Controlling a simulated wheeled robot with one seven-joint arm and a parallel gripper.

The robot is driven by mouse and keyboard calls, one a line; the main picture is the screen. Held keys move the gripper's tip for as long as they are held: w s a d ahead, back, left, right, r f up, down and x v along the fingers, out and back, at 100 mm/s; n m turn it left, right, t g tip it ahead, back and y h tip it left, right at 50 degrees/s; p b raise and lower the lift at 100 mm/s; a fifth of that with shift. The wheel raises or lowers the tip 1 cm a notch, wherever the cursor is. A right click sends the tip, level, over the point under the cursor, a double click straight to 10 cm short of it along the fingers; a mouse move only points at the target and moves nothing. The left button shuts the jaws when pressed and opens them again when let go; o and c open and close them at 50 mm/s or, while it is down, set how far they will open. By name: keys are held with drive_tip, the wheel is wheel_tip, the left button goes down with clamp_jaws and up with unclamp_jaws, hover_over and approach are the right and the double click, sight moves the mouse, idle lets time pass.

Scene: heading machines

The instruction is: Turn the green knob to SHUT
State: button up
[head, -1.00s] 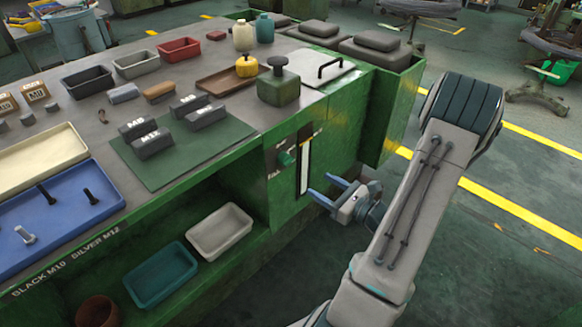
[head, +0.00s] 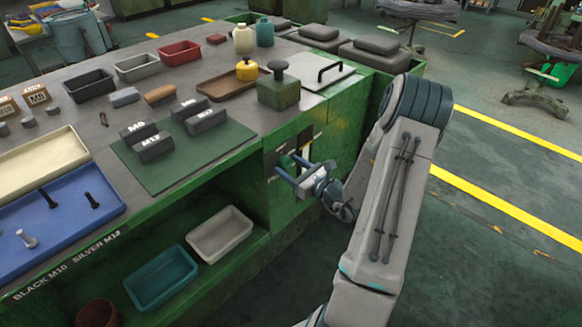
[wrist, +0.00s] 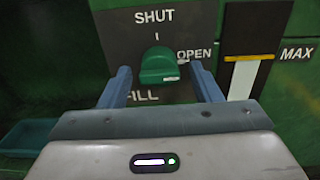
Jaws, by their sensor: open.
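The green knob (wrist: 159,66) sits on a dark plate (wrist: 208,18) on the green machine's front. The plate reads SHUT above the knob, OPEN to its right, and a partly covered FILL below. A small pale mark shows on the knob's lower front; I cannot tell for certain which label the knob points to. My gripper (wrist: 161,72) is open, with one blue finger on each side of the knob and gaps visible between. In the head view my gripper (head: 289,166) is at the plate and partly hides the knob (head: 286,161).
A level gauge marked MAX (wrist: 247,75) is right of the plate. The green bench (head: 335,125) continues right of it. Below left is an open shelf with a teal tray (head: 161,277) and a pale tray (head: 220,235). Floor to the right is open.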

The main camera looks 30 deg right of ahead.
drive_tip(key=c, duration=1)
drive_tip(key=shift+f+n+b, duration=0.1)
drive_tip(key=shift+n+b, duration=0.2)
drive_tip(key=shift+b, duration=0.1)
drive_tip(key=n+b, duration=1.6)
drive_tip(key=b, duration=1)
drive_tip(key=shift+w+n, duration=0.1)
drive_tip(key=shift+n, duration=0.2)
drive_tip(key=shift+r+b, duration=0.2)
drive_tip(key=shift+b, duration=0.35)
